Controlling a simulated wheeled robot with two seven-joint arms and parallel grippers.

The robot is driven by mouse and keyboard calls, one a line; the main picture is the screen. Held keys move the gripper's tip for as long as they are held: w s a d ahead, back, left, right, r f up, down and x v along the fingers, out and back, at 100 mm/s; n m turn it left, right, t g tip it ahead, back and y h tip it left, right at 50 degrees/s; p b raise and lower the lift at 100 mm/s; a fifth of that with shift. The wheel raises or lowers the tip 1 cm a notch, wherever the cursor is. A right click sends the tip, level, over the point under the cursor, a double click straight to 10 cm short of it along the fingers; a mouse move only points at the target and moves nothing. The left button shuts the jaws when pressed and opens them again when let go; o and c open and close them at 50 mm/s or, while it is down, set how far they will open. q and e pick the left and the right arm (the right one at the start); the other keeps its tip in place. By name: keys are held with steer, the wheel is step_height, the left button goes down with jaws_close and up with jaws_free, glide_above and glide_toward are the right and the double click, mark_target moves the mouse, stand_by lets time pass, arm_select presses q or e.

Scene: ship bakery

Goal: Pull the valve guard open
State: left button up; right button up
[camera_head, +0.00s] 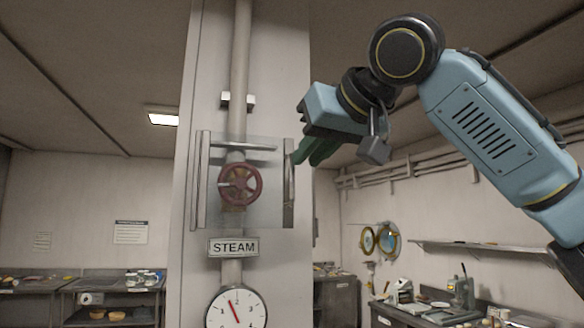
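The valve guard (262,212) is a clear panel on the pale column, in front of a red valve handwheel (240,184). Grey metal strips run along its left and top sides, and an upright grey bar (289,185) stands at its right edge. The guard appears to be closed over the valve. My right gripper (303,157) comes in from the right, its dark green fingers pointing down and left beside the upper end of that bar. I cannot tell whether the fingers touch the bar or how far apart they are. My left gripper is not in view.
A vertical pipe (241,60) runs down the column through the valve. Below it are a STEAM sign (233,247) and a round gauge (236,309). Counters with bakery items stand far back at left (110,284) and right. The space left of the column is open.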

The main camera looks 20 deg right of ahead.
mark_target(293, 173)
steer(key=p+x, duration=0.1)
steer(key=x, duration=0.5)
steer(key=shift+w+a+f+p, duration=0.1)
steer(key=shift+w+a+p, duration=0.05)
steer(key=shift+w+p, duration=0.2)
jaws_close()
